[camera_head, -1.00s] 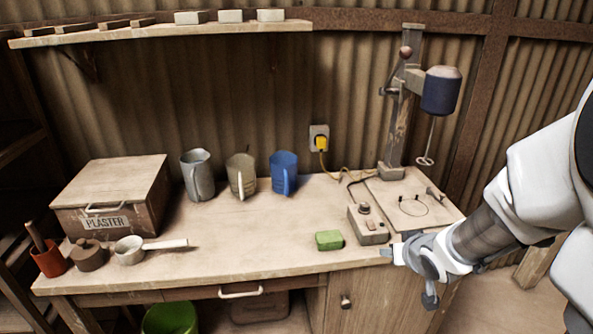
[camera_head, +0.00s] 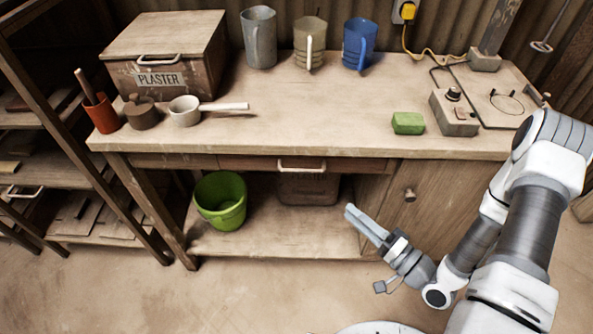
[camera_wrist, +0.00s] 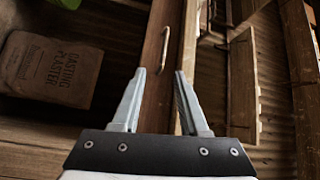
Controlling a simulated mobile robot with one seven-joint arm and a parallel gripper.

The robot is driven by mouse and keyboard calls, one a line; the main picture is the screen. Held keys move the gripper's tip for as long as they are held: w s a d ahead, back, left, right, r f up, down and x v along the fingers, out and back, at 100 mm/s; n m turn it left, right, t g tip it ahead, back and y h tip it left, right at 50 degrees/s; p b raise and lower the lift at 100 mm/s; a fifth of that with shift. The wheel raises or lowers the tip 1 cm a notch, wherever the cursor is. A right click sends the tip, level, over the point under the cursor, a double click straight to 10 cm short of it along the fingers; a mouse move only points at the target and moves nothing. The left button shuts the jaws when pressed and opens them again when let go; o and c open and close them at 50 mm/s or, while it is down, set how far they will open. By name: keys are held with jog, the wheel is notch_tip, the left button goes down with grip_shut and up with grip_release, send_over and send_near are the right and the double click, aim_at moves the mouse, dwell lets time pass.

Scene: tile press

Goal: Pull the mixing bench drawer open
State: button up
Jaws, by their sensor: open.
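The mixing bench (camera_head: 290,105) has a brown drawer (camera_head: 250,163) under its top, and the drawer front looks flush with the bench, so it is shut. A pale bar handle (camera_head: 302,169) sits on the drawer front; it also shows in the wrist view (camera_wrist: 165,48), ahead of my fingers. My gripper (camera_head: 352,213) is in front of the bench, lower than the handle and to its right. In the wrist view my gripper (camera_wrist: 160,74) is open, with nothing between its fingers. The handle is apart from the fingertips.
A cupboard door with a round knob (camera_head: 410,195) is right of the drawer. A green bucket (camera_head: 220,200) and a casting plaster bag (camera_wrist: 50,72) are on the shelf below. A green block (camera_head: 408,123) and control box (camera_head: 455,115) stand on the top. Floor in front is clear.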

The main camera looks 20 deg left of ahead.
aim_at(302, 170)
jog(key=shift+m+t+y, duration=0.3)
jog(key=shift+m, duration=0.1)
jog(key=b+x, duration=0.1)
jog(key=x, duration=1.6)
jog(key=shift+s+a, duration=0.15)
jog(key=shift+a, duration=0.05)
jog(key=shift+c, duration=0.3)
grip_shut()
